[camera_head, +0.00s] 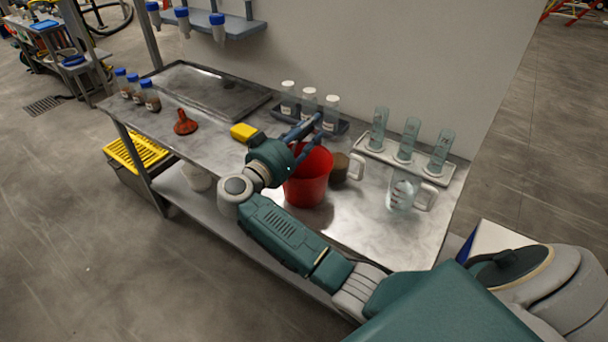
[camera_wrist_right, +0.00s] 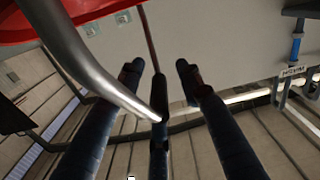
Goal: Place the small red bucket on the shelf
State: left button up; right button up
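The small red bucket (camera_head: 308,180) stands upright on the metal table (camera_head: 345,215), near its front edge. My right gripper (camera_head: 315,135) is over the bucket's rim, with its dark fingers spread apart. In the right wrist view, the red rim (camera_wrist_right: 60,20) shows at top left and a curved metal bar (camera_wrist_right: 95,75), seemingly the bucket's handle, passes among the spread fingers (camera_wrist_right: 160,85). Whether they touch it I cannot tell. A blue-grey wall shelf (camera_head: 240,28) is at the top, and a lower shelf (camera_head: 225,205) runs under the table. My left gripper is not in view.
A brown-filled jug (camera_head: 339,168) stands close right of the bucket, a clear jug (camera_head: 402,192) farther right. Behind are racked white-capped bottles (camera_head: 308,103) and cylinders (camera_head: 406,138). A yellow sponge (camera_head: 242,132) and red funnel (camera_head: 184,122) lie left. Blue-capped bottles (camera_head: 217,27) hang at the wall shelf.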

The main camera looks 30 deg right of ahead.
jog(key=shift+x, duration=1.55)
jog(key=shift+s+a, duration=0.1)
jog(key=shift+a, duration=0.05)
jog(key=shift+c, duration=1.3)
grip_shut()
